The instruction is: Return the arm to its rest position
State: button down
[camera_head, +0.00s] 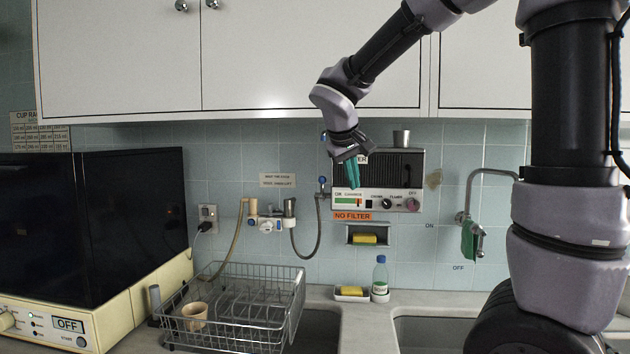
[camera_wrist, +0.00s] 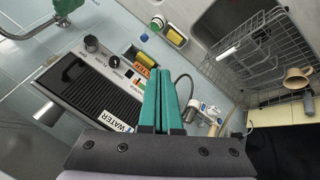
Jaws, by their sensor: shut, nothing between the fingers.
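My gripper (camera_head: 353,172) hangs in the air in front of the wall-mounted water unit, below the white cupboards. Its two teal fingers lie side by side with nothing between them, and they also show in the wrist view (camera_wrist: 162,90). The fingertips point down in the head view. My arm comes in from the upper right and is bent. The head view does not show clearly whether the fingers touch the water unit (camera_head: 405,165).
White cupboards (camera_head: 300,60) hang above. A wire dish rack (camera_head: 250,310) with a tan cup (camera_head: 195,315) stands at the lower left, next to a cream machine (camera_head: 150,300). A bottle (camera_head: 380,275) and a sponge tray (camera_head: 352,293) sit by the sink. A tap (camera_head: 468,190) is at right.

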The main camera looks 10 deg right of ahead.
jog(key=a+m+g+h, duration=0.1)
jog(key=a+m, duration=0.2)
jog(key=a, duration=0.3)
jog(key=s+d+m+y, duration=0.1)
jog(key=s+d+y, duration=0.1)
jog(key=s, duration=0.4)
jog(key=s+d+m+t+y, duration=0.1)
jog(key=s+d+y, duration=0.1)
jog(key=s+d, duration=0.3)
jog(key=s+d+r+m+t+y, duration=0.1)
jog(key=s+d+m+y, duration=0.1)
jog(key=s, duration=0.7)
jog(key=shift+d+y, duration=0.3)
jog(key=shift+d, duration=0.6)
jog(key=shift+s+r, duration=0.1)
